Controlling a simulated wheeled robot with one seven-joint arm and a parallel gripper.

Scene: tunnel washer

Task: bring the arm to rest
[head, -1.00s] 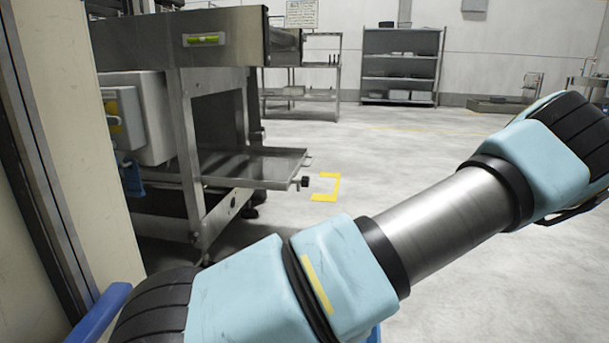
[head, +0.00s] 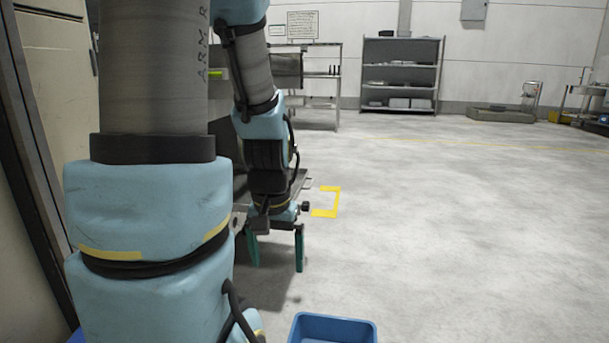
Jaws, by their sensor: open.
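My arm rises at the left of the head view, bends above the top edge of the picture and comes down again. My gripper (head: 276,252) hangs from its end, pointing down. Its two green fingers are spread apart with nothing between them. Behind the fingers is the grey floor. My arm hides most of the steel machine (head: 285,70) at the left.
A blue bin (head: 333,327) shows at the bottom edge, right of and below my gripper. A yellow floor mark (head: 335,203) lies right of the machine. Grey shelves (head: 401,72) stand at the back wall. The floor at the right is clear.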

